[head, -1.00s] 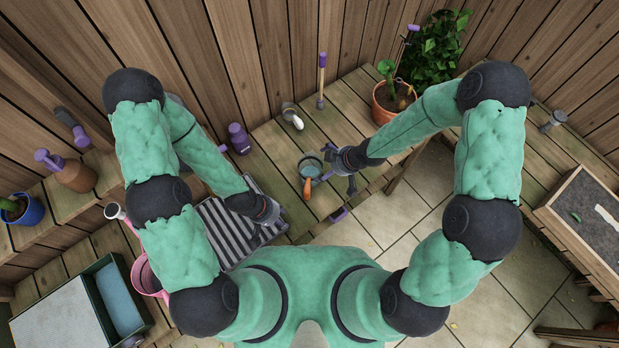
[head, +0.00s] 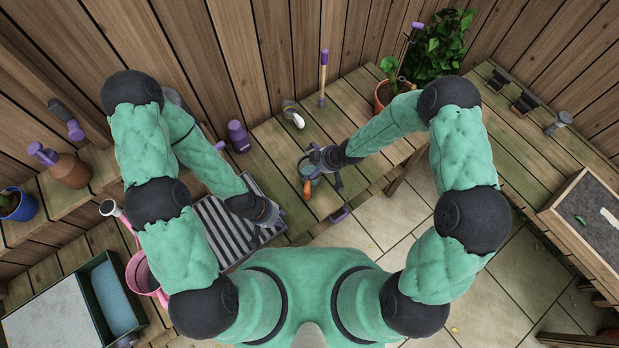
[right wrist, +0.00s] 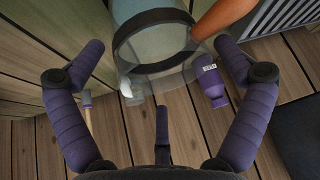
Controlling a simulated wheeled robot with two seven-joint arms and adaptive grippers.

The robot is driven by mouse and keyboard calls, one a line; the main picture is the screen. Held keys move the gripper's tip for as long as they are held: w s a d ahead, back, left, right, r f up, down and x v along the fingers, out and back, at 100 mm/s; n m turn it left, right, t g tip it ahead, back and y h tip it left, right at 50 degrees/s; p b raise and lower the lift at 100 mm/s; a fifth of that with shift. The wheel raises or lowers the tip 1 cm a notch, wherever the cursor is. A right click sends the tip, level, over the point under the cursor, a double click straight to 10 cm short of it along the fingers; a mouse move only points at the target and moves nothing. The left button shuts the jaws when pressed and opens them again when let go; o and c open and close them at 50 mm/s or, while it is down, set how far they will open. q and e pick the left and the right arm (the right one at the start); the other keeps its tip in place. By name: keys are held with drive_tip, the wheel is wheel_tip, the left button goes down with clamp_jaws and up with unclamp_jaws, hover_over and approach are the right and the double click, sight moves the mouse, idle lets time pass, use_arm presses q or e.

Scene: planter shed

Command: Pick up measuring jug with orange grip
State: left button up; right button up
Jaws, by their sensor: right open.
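The measuring jug (head: 304,168) is a clear round vessel with a dark band and an orange grip (head: 307,189), on the wooden bench. My right gripper (head: 321,168) is over the jug and hides part of it. In the right wrist view the jug (right wrist: 150,42) lies between the two spread purple fingers of my right gripper (right wrist: 160,45); I see no finger closed on it. The orange grip (right wrist: 224,16) is at upper right there.
A potted plant (head: 386,96) stands at the back right. The bench front edge is close to the jug.

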drive_tip(key=shift+x, duration=0.8)
drive_tip(key=shift+c, duration=0.3)
drive_tip(key=shift+s, duration=0.1)
drive_tip(key=c, duration=1.4)
drive_tip(key=shift+s, duration=0.1)
